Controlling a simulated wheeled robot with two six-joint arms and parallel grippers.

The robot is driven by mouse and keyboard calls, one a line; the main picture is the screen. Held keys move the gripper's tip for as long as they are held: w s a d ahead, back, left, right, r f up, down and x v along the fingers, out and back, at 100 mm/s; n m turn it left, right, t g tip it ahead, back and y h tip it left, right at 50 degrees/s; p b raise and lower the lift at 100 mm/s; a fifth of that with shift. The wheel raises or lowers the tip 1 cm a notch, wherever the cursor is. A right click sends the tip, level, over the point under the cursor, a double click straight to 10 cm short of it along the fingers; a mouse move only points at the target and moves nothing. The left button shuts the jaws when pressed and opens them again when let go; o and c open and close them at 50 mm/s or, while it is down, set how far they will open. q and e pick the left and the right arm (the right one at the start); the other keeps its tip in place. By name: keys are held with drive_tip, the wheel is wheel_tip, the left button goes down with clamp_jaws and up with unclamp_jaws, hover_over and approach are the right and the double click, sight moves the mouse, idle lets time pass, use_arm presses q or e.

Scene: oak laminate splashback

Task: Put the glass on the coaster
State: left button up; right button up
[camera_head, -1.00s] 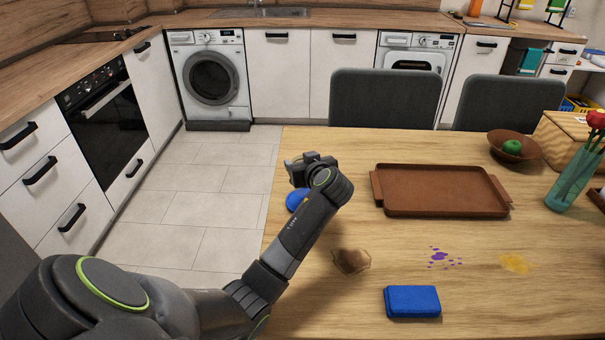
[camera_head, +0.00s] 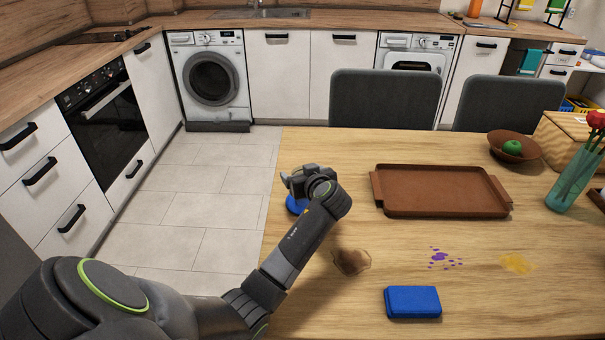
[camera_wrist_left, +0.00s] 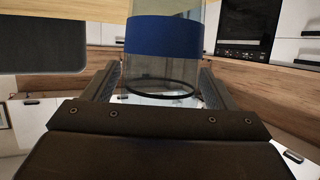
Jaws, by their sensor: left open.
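The glass (camera_wrist_left: 165,70) is a clear tumbler with a wide blue band. It shows upside down in the left wrist view, between the two fingers of my left gripper (camera_wrist_left: 160,78), with gaps on both sides. In the head view my left gripper (camera_head: 289,180) is over the left edge of the table, open. A blue patch, apparently the glass's band (camera_head: 296,205), shows just below it; the clear part is hard to make out. I cannot make out a coaster; my arm hides part of the table. My right gripper is out of view.
On the wooden table (camera_head: 480,300) are a brown tray (camera_head: 440,208), a blue block (camera_head: 412,301), a bowl with a green apple (camera_head: 512,148) and a flower vase (camera_head: 570,185). Brown, purple and yellow stains mark the front half. Two chairs stand behind.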

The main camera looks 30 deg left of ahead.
use_arm(q)
drive_tip(key=shift+r, duration=0.15)
drive_tip(key=shift+s+d, duration=0.1)
drive_tip(key=shift+d, duration=0.1)
drive_tip(key=v, duration=1.1)
drive_tip(key=shift+s+d+r+b, duration=0.2)
drive_tip(key=shift+s+b, duration=0.05)
drive_tip(key=shift+b, duration=0.05)
